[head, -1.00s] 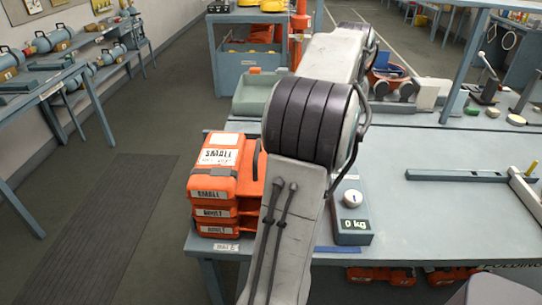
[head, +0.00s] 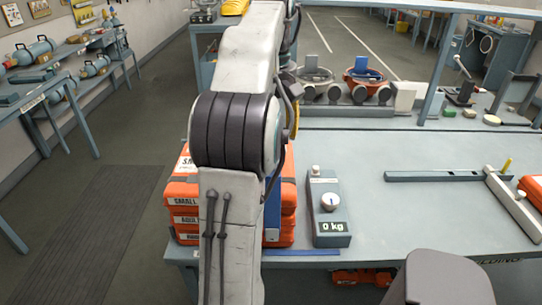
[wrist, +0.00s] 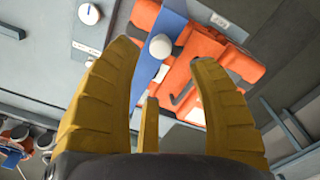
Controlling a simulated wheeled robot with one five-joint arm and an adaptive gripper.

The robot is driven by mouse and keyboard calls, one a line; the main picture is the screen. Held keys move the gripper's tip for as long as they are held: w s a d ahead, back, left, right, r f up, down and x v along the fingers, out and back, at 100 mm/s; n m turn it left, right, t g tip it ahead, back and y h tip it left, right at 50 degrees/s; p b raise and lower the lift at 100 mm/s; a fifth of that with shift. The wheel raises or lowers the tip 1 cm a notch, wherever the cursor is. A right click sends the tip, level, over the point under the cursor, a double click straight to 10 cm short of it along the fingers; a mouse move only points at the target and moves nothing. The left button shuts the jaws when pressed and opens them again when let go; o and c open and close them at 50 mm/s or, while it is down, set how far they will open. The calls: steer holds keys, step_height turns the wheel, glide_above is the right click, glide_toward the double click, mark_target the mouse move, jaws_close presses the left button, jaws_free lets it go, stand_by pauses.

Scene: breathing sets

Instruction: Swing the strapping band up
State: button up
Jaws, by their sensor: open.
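The strapping band is a blue strip with a round white knob. In the wrist view the band (wrist: 146,78) crosses the orange cases (wrist: 205,60), its white knob (wrist: 160,47) between my fingertips in the picture. My gripper (wrist: 166,72) has its yellow fingers spread wide, with nothing seen clamped between them. In the head view a piece of the band (head: 272,208) shows at the right of the stacked orange cases (head: 183,208). My arm hides most of the stack and band there, and only a yellow sliver of my gripper (head: 294,118) shows.
A grey scale (head: 328,212) reading 0 kg stands right of the cases on the bench (head: 400,225). A blue-grey bar (head: 432,176) lies farther right, with clear bench between. Masks (head: 368,78) sit on a rack behind. A grey stool (head: 438,280) stands in front.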

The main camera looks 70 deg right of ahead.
steer(key=shift+a+f+n, duration=0.1)
steer(key=shift+f+n, duration=0.2)
steer(key=shift+n, duration=0.1)
steer(key=shift+f+b, duration=1.3)
steer(key=shift+f, duration=2.1)
jaws_close()
